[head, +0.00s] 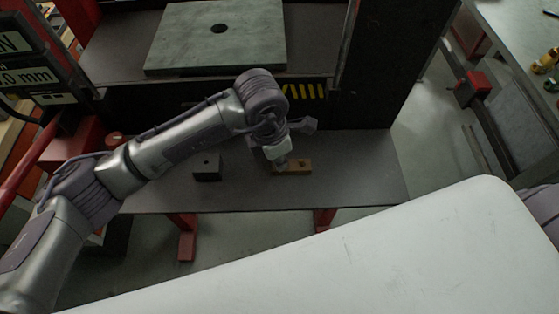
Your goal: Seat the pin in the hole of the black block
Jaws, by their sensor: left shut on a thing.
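The black block (207,167) sits on the dark lower shelf, with a small hole in its top. My left gripper (280,162) points down to the right of the black block, just over a small wooden-coloured block (298,167). It is shut on what appears to be the pin, which is mostly hidden by the fingers. I cannot tell whether the pin still touches the wooden-coloured block. My right gripper is not in view.
The dark shelf (350,165) is clear to the right of the wooden-coloured block and between the two blocks. Above and behind is a thick grey plate (190,35) with a round hole. A dark upright panel (385,70) stands at the right.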

